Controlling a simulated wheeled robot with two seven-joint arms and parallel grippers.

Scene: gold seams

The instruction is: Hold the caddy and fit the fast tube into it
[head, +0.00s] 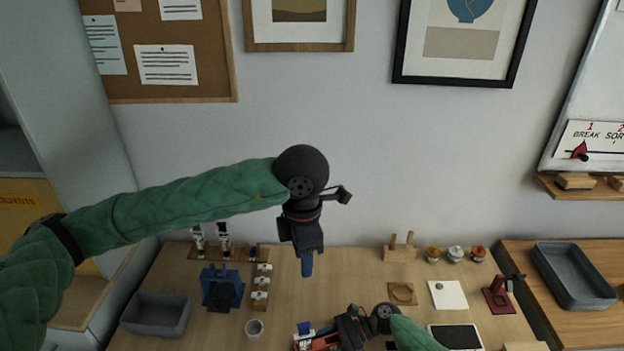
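My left gripper (306,250) points down above the table. A narrow blue piece (307,265) sticks out below its dark fingers, apart from the table; it looks held, but I cannot tell whether it is the fast tube. My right gripper (345,329) is low at the bottom edge, beside a red, white and blue object (318,343) that may be the caddy. Its fingers and any grip are too small to make out, and the object is cut off below. A wooden rack (236,254) at the back left holds upright white-and-black tubes (224,236).
Small jars (455,254), a white card (448,294), a red stand (498,296) and a tablet (455,337) are on the right. The centre is fairly clear.

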